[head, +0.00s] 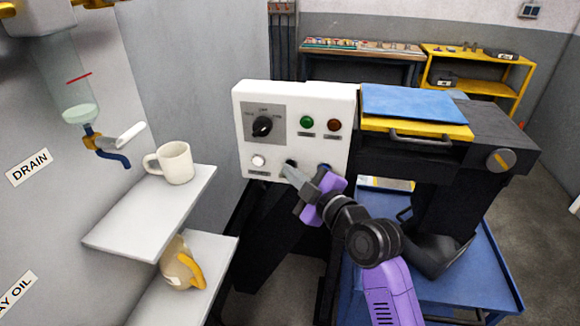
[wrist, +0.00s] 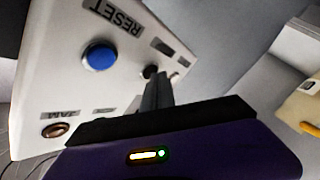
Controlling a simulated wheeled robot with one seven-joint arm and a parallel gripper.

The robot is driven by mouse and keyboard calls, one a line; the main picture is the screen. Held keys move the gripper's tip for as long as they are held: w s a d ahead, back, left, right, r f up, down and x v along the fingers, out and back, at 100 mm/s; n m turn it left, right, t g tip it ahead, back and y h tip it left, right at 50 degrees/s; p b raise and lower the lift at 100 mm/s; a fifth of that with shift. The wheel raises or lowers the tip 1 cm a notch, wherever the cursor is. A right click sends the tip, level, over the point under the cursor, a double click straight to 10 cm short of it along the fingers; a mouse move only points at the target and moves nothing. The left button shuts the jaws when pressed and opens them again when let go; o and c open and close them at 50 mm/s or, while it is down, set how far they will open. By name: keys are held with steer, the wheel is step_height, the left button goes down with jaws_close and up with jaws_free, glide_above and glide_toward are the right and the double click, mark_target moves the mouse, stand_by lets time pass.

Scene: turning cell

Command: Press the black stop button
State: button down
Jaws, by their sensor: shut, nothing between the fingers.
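The white control panel (head: 245,110) faces me. Its black button (head: 291,163) is in the lower row, between a white button (head: 258,160) and a blue button (head: 325,168). My gripper (head: 288,171) is shut and empty, with its fingertips right at the black button and partly covering it. In the wrist view, the black button (wrist: 150,71) shows just past the tips of my shut fingers (wrist: 156,84). I cannot tell whether they touch. The blue button (wrist: 99,55) is beside them, next to the word RESET.
The panel also carries a dark rotary knob (head: 262,126), a green light (head: 307,122) and a brown-red light (head: 334,125). A shelf (head: 125,235) with a white mug (head: 175,162) stands to the left. A machine with a blue pad (head: 410,102) is at the right.

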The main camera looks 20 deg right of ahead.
stand_by(0.5)
steer(key=shift+s+a, duration=0.4)
steer(key=shift+s, duration=0.2)
steer(key=shift+s+a+p, duration=0.25)
steer(key=shift+s+a, duration=0.5)
steer(key=shift+s, duration=0.3)
steer(key=shift+s+a+p, duration=0.2)
steer(key=shift+s+a, duration=0.5)
steer(key=shift+s, duration=0.3)
